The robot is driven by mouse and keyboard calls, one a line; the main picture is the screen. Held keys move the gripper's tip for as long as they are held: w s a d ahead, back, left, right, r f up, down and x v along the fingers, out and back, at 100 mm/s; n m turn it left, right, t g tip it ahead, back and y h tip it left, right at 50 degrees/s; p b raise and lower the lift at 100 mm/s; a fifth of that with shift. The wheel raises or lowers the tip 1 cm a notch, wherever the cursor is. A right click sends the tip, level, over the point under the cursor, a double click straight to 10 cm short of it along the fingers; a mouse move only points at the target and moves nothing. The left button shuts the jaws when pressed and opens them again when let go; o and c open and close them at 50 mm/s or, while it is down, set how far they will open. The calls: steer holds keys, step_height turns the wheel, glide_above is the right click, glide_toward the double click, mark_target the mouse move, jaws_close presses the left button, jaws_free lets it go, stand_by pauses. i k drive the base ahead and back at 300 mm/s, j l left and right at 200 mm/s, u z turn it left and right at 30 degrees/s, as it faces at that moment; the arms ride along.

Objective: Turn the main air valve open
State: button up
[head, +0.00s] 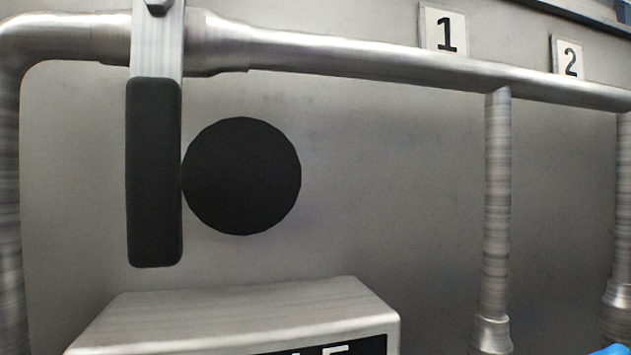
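The valve's lever handle (155,170) hangs straight down from a bolt on the horizontal metal pipe (330,52) at the upper left. Its upper part is bare metal and its lower part is a thick black grip. The lever lies across the pipe, at about a right angle to it. A flat-looking black disc (241,176) shows just right of the grip, its edge meeting the grip's edge in the picture. I cannot tell what the disc is or how far it is from the grip. My gripper is not in view.
A metal box (240,308) with a partly cut-off black label stands below the lever. Vertical pipes drop at the left (10,200) and right (497,200). Plates marked 1 (443,33) and 2 (568,60) sit above the pipe. Something blue (611,350) shows at lower right.

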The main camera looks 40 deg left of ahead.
mark_target(154, 93)
steer(key=u, duration=0.45)
steer(key=k+j+u, duration=0.1)
steer(key=u, duration=0.8)
steer(key=k+j+u, duration=0.1)
steer(key=u, duration=0.35)
